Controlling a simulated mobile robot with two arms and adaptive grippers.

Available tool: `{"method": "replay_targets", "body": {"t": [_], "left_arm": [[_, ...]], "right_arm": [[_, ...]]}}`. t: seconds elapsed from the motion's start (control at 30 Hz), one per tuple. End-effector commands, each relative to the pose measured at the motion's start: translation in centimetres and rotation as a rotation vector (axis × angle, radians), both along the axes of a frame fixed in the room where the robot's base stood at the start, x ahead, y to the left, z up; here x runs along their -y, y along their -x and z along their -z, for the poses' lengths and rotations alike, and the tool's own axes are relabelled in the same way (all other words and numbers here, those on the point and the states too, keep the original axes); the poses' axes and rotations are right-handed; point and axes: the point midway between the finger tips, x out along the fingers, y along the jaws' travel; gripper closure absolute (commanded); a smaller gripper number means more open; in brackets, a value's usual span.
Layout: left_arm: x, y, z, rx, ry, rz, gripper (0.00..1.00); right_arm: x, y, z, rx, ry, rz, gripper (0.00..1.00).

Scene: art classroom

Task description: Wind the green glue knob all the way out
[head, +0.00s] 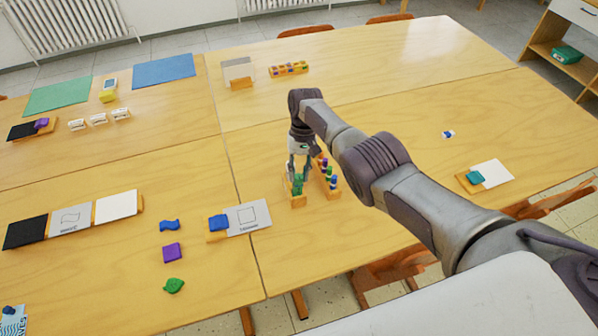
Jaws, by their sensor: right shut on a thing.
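The green glue knob (298,185) is in a wooden holder (298,202) near the middle of the tables. My right gripper (299,174) points down over that holder and is shut on the green knob. The fingers partly hide the knob, so how far out it stands cannot be told. A second wooden holder (333,193) with several purple, blue and green pieces stands just to the right, close to the gripper. My left gripper is not in view.
A blue block sits on a small stand (218,237) beside a grey card (249,218), left of the holders. Loose blue (169,226), purple (172,252) and green (174,286) pieces lie farther left. A teal block (475,177) is at right.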

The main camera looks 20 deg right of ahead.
Motion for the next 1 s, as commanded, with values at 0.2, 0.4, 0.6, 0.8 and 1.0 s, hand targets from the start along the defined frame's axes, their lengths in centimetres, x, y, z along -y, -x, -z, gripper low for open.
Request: {"method": "replay_targets", "body": {"t": [0.2,0.4,0.6,0.8,1.0], "left_arm": [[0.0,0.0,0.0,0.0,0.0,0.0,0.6],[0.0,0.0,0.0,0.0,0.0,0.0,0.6],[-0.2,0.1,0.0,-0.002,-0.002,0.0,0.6],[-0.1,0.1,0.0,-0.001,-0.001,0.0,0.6],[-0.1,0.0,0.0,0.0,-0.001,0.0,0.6]], "right_arm": [[0.0,0.1,0.1,-0.002,0.001,0.0,0.6],[0.0,0.0,0.0,-0.001,0.001,0.0,0.47],[0.1,0.0,-0.1,0.0,0.0,-0.001,0.47],[0.5,-0.8,-2.4,0.004,0.001,0.0,0.47],[1.1,-1.9,-6.6,0.004,0.001,0.0,0.47]]}}
